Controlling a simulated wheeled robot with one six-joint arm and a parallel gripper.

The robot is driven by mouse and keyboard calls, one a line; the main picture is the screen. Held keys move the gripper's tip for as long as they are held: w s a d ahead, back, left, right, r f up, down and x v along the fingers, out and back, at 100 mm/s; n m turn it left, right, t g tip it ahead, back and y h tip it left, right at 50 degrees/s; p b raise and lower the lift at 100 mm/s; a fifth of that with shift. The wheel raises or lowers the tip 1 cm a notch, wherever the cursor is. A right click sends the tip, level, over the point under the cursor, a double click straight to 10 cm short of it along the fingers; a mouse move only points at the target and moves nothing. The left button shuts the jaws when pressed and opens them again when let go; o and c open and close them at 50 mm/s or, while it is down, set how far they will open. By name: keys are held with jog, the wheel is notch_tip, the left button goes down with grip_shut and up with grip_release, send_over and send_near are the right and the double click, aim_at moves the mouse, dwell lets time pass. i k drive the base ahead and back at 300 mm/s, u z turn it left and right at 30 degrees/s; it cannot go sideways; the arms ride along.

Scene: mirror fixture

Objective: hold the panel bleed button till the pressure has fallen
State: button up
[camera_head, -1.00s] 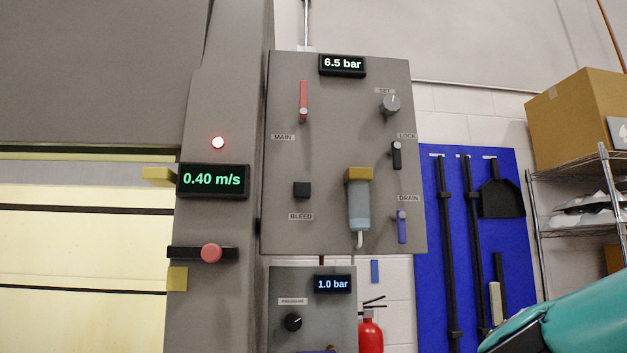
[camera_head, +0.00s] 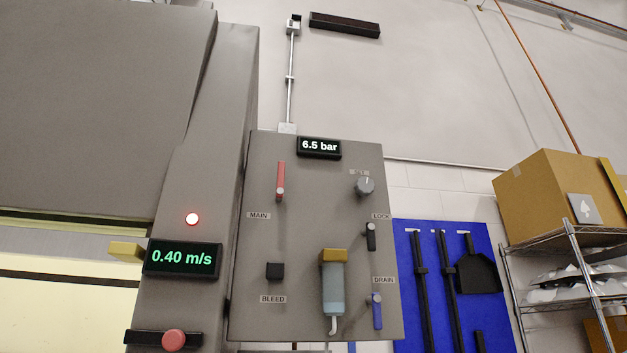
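The grey panel (camera_head: 310,200) hangs on the wall right of a grey machine post. Its black square bleed button (camera_head: 275,271) sits at the lower left, above the BLEED label (camera_head: 273,299). The pressure display (camera_head: 319,147) at the panel's top reads 6.5 bar. Nothing touches the button. My gripper is not in this view.
The panel also bears a red MAIN lever (camera_head: 281,180), a SET knob (camera_head: 364,186), a black LOCK lever (camera_head: 371,237), a filter bowl (camera_head: 333,285) and a blue DRAIN lever (camera_head: 377,311). A speed display (camera_head: 183,258) stands left; a wire shelf (camera_head: 545,245) stands right.

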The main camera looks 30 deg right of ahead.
aim_at(276, 269)
jog(key=z, duration=2.65)
jog(key=k, duration=1.65)
jog(key=u, duration=2)
jog(key=i, duration=0.5)
jog(key=u, duration=0.05)
